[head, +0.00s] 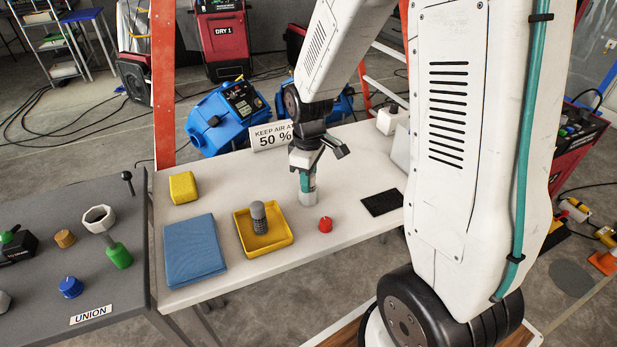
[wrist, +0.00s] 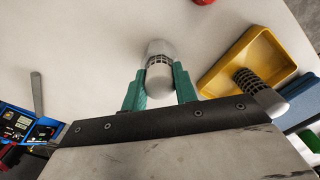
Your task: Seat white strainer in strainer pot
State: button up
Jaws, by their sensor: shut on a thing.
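My gripper (head: 307,183) is over the middle of the white table, pointing down. In the wrist view its teal fingers (wrist: 159,72) are shut on a whitish cylinder with a dark mesh band, which looks like the white strainer (wrist: 160,48). A white open-topped ring-like fitting (head: 98,217) on the grey table may be the strainer pot.
A red knob (head: 325,225) lies near the tray. A blue cloth (head: 193,250), yellow sponge (head: 183,187) and black mat (head: 381,202) lie on the white table. A sign (head: 271,135) stands at the back. The grey table (head: 60,285) holds a green fitting (head: 119,256) and a blue knob (head: 70,287).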

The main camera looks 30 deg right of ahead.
jog(key=shift+f, duration=0.15)
jog(key=o, duration=1)
jog(key=shift+c, duration=0.2)
notch_tip(320, 180, up, 12)
jog(key=s+a+r+m, duration=0.2)
jog(key=s+r+m, duration=0.1)
jog(key=s, duration=0.8)
jog(key=s+a+r+m+t, duration=0.1)
jog(key=s+a+r+m, duration=0.2)
jog(key=s, duration=0.8)
jog(key=shift+a+r+m, duration=0.15)
jog(key=shift+r+m, duration=0.55)
jog(key=shift+r, duration=0.5)
